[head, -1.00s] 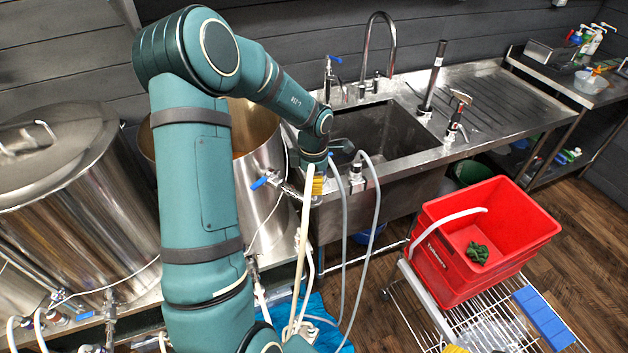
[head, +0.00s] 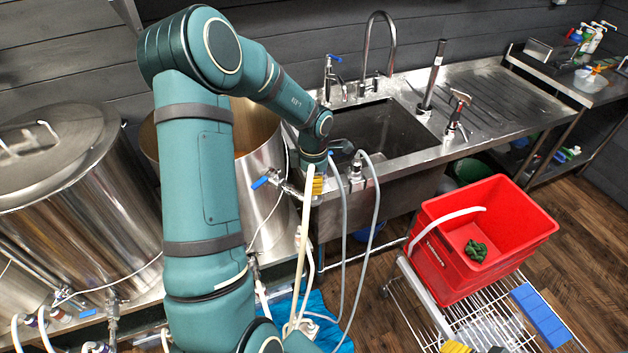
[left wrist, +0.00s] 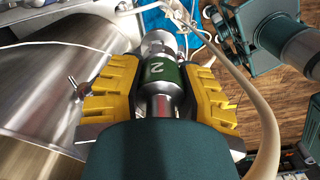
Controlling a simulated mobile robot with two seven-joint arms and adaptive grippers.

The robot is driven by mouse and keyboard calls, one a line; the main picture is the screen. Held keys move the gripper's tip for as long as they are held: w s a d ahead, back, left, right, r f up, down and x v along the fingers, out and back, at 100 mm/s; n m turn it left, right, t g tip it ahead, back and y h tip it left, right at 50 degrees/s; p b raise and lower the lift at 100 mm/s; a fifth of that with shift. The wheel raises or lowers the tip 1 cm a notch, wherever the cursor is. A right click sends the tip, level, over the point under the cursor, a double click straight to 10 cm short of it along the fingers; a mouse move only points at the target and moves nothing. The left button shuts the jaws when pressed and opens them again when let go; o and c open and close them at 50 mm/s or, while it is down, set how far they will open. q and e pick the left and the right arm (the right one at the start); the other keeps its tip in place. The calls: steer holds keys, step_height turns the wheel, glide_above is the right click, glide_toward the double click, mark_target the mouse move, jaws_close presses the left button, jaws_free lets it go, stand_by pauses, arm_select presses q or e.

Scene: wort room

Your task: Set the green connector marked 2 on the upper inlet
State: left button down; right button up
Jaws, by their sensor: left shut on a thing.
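My left gripper (head: 317,187) is at the front of the open kettle (head: 262,140), beside the blue-handled valve (head: 262,182). In the left wrist view its yellow fingers (left wrist: 160,92) are shut on the metal connector with a green band marked 2 (left wrist: 162,72). The connector lies lengthwise between the fingers. Its far end lines up with a shiny metal fitting (left wrist: 158,42); I cannot tell whether they are joined or whether this fitting is the upper inlet. Yellow tips, possibly my right gripper's (head: 456,348), show at the bottom edge of the head view; their opening is unclear.
Pale hoses (head: 301,250) hang below the left gripper, over a blue cloth (head: 318,305). A lidded kettle (head: 70,190) stands left. The sink (head: 375,135) is behind to the right. A red crate (head: 440,270) sits on a wire trolley (head: 470,325); wooden floor shows between.

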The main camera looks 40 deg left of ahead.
arm_select(q)
steer(key=shift+f, duration=1.3)
steer(key=c, duration=0.6)
jaws_free()
step_height(320, 180, up, 12)
steer(key=shift+a+r, duration=0.1)
